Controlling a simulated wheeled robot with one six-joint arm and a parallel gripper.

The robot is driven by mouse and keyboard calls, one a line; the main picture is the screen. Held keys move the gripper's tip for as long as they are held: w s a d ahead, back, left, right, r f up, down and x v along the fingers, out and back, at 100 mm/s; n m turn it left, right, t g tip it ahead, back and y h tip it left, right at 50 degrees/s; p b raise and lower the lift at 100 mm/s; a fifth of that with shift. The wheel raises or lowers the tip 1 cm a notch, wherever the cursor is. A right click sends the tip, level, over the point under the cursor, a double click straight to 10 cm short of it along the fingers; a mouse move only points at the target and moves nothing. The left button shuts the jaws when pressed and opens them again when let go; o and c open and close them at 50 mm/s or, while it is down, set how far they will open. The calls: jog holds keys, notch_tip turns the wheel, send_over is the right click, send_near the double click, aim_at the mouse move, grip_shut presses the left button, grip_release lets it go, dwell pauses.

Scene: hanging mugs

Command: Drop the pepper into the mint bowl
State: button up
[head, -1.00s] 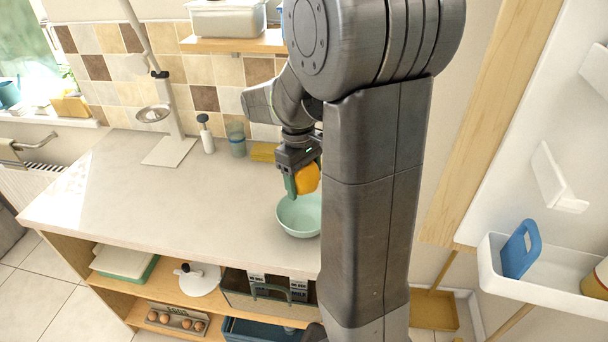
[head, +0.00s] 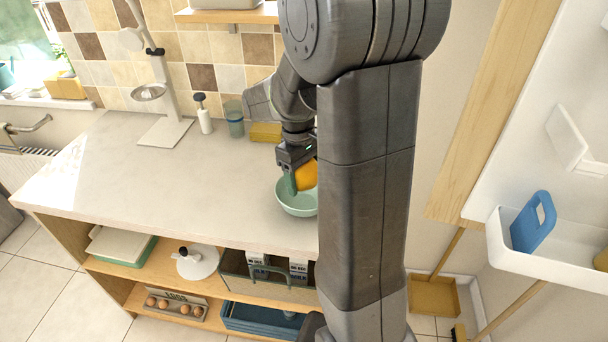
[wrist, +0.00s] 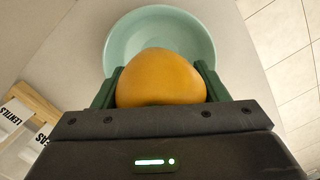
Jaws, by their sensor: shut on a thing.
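The orange-yellow pepper (head: 306,175) is held between the green fingers of my gripper (head: 294,180). In the wrist view the pepper (wrist: 160,78) fills the space between both fingers of the gripper (wrist: 160,88). The mint bowl (head: 298,204) stands on the counter just below the pepper. In the wrist view the bowl (wrist: 160,22) shows behind and beyond the pepper, and the pepper hides its near part. My arm hides the bowl's right edge in the head view. Whether the pepper touches the bowl, I cannot tell.
The counter (head: 190,190) is clear to the left. A soap bottle (head: 203,113), a glass (head: 234,118) and a yellow sponge (head: 265,132) stand at the back near the tiled wall. A white stand (head: 165,131) is further left. Shelves below hold boxes and eggs.

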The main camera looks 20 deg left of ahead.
jog(key=o, duration=1.1)
jog(key=r, duration=0.4)
jog(key=a+r, duration=0.1)
jog(key=r, duration=0.8)
jog(key=shift+w+a+r, duration=0.25)
jog(key=shift+a+r, duration=0.05)
jog(key=shift+r, duration=0.05)
jog(key=f, duration=0.4)
jog(key=d+f, duration=0.1)
jog(key=f, duration=0.8)
jog(key=shift+s+d+f, duration=0.25)
jog(key=shift+d+f, duration=0.1)
jog(key=shift+f, duration=0.05)
jog(key=shift+r+p, duration=0.4)
jog(key=shift+r, duration=0.5)
